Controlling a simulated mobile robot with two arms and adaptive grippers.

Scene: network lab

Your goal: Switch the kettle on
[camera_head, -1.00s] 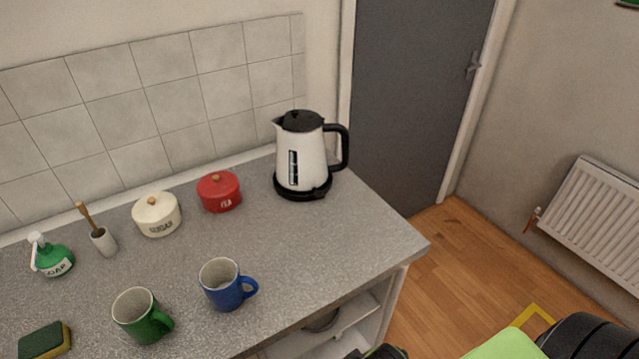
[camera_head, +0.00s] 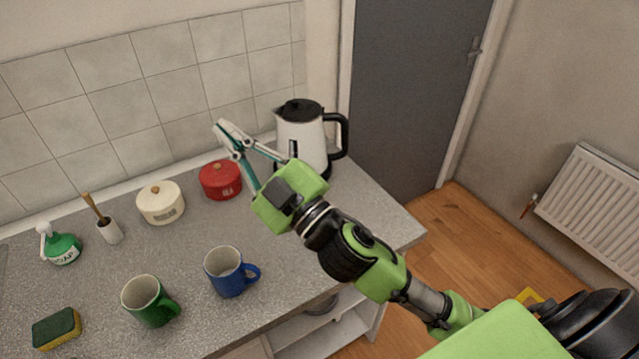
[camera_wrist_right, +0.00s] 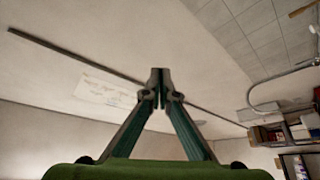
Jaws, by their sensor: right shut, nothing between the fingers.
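The white kettle (camera_head: 303,132) with black lid and black handle stands upright at the back right end of the worktop, in the head view. My right gripper (camera_head: 226,128) is raised in front and to the left of the kettle in the picture. Its hand and wrist cover the kettle's lower left part and most of its base, and no switch can be made out. In the right wrist view the fingertips of this gripper (camera_wrist_right: 160,73) meet, shut and empty, against wall and ceiling. The kettle is not in that view. My left gripper is in neither view.
A red pot (camera_head: 220,181) and a cream sugar pot (camera_head: 161,203) stand left of the kettle. A blue mug (camera_head: 228,272) and a green mug (camera_head: 148,301) stand nearer the front. Soap (camera_head: 62,248), a brush holder (camera_head: 110,231) and a sponge (camera_head: 57,329) are at the left.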

